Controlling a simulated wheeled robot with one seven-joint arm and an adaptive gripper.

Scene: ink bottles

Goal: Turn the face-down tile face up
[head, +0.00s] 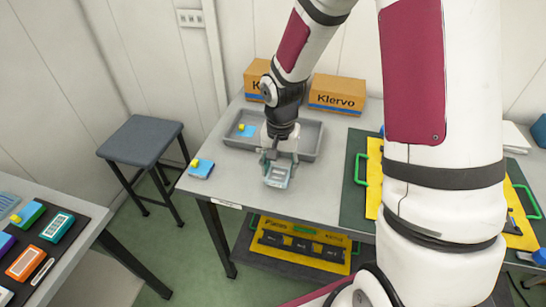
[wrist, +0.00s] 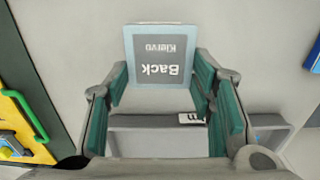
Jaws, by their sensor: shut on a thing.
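The tile (head: 278,179) is a flat piece with a pale blue border and a grey middle. In the wrist view the tile (wrist: 160,62) shows the words "Back" and "Klervo" to the camera, so its back side is turned up. My gripper (head: 277,164) is over the table in front of the grey tray. In the wrist view my gripper (wrist: 160,85) has its teal pads at the two side edges of the tile, shut on it. I cannot tell whether the tile touches the table or hangs just above it.
The grey tray (head: 309,154) stands close behind, holding a blue piece with a yellow top (head: 245,129). A yellow tray with green handles (head: 374,175) is to the right. Bare table lies around my gripper.

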